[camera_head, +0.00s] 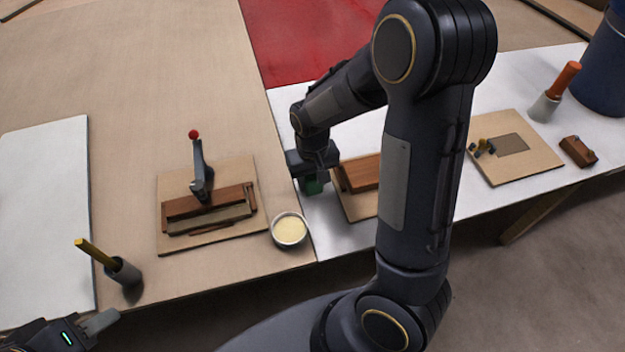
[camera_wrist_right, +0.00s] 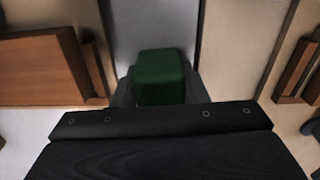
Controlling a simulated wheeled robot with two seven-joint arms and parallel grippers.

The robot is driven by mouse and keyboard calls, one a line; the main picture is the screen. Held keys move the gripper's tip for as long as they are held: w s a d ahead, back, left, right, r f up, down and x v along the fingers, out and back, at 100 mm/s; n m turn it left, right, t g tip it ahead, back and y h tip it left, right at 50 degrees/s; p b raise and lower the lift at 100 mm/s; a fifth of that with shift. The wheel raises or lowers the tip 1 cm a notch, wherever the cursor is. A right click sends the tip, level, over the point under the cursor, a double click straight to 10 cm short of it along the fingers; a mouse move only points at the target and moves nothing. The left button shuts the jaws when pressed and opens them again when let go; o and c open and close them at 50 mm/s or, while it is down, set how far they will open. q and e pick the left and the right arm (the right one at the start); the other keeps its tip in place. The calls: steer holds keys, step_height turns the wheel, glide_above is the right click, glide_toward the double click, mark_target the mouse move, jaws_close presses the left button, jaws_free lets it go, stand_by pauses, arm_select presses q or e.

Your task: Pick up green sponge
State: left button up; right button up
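The green sponge (camera_head: 313,187) is at the left end of the white table section, partly hidden under my right gripper (camera_head: 312,178). In the right wrist view the sponge (camera_wrist_right: 161,78) sits between the two grey fingers of my right gripper (camera_wrist_right: 160,90), which hug it closely on both sides. I cannot tell whether it touches the table. My left gripper (camera_head: 102,322) is at the bottom left corner, over the table's front edge and away from the sponge. Only part of its fingers shows.
A bowl of yellow stuff (camera_head: 289,230) stands just left of the sponge. A board with a wooden block (camera_head: 360,172) lies to its right. A clamp fixture (camera_head: 208,205), a grey cup with a yellow stick (camera_head: 124,271) and a blue bin (camera_head: 606,70) stand further off.

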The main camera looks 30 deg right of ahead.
mark_target(312, 176)
steer(key=c, duration=0.4)
steer(key=shift+o, duration=0.2)
steer(key=shift+r, duration=0.1)
steer(key=shift+r, duration=0.6)
steer(key=r, duration=0.2)
steer(key=shift+s+a+r+p, duration=0.15)
steer(key=shift+s+r+p, duration=0.1)
steer(key=shift+r+p, duration=0.15)
steer(key=s+a+r+p, duration=0.1)
steer(key=s+a+r, duration=0.4)
steer(key=s+r, duration=0.3)
steer(key=s, duration=0.4)
steer(key=shift+s+r, duration=0.3)
steer(key=shift+r, duration=0.1)
